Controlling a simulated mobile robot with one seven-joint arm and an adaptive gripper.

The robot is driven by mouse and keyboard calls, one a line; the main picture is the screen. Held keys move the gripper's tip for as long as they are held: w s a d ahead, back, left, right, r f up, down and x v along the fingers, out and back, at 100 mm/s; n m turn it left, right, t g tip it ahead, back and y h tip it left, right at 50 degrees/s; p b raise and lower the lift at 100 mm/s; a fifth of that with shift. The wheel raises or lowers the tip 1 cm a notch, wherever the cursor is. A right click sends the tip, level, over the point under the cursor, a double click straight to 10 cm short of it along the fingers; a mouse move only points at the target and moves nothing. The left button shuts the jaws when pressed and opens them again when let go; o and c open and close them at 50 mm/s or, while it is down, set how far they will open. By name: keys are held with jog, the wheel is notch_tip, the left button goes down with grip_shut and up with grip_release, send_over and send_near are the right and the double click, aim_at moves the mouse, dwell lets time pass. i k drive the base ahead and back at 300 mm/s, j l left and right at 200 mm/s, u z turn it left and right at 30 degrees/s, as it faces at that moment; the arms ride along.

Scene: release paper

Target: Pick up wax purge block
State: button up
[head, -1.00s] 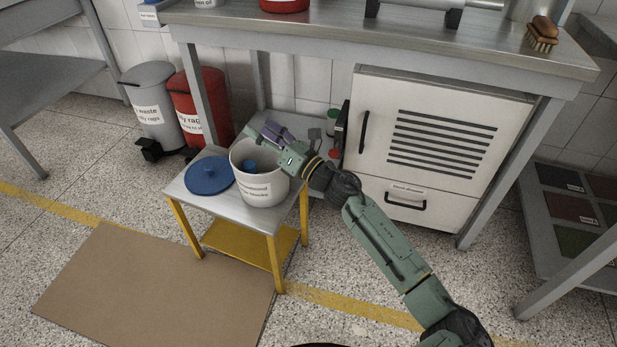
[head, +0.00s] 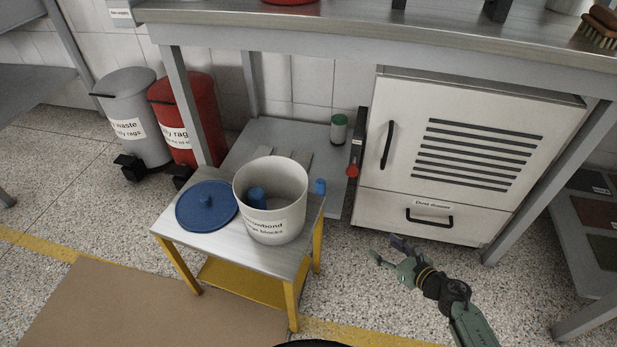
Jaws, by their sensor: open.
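A white bucket (head: 285,222) with a partly readable label ending in "blocks" stands on a small metal-topped stand (head: 185,236). A blue block (head: 257,197) sits inside the bucket, its lower part hidden by the front wall. Another small blue piece (head: 320,187) shows just right of the bucket, at the stand's back right corner. My gripper (head: 388,254) is open and empty. It is to the right of the stand, in front of the cabinet's drawer, well apart from the bucket and both blue pieces.
A blue lid (head: 207,205) with a knob lies left of the bucket. A white cabinet (head: 400,100) stands behind my gripper, under the workbench (head: 340,40). A green-topped jar (head: 339,128) stands on the low shelf. Grey (head: 133,105) and red (head: 186,110) bins stand at left.

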aim_at(320, 183)
jog(key=i+j, duration=0.7)
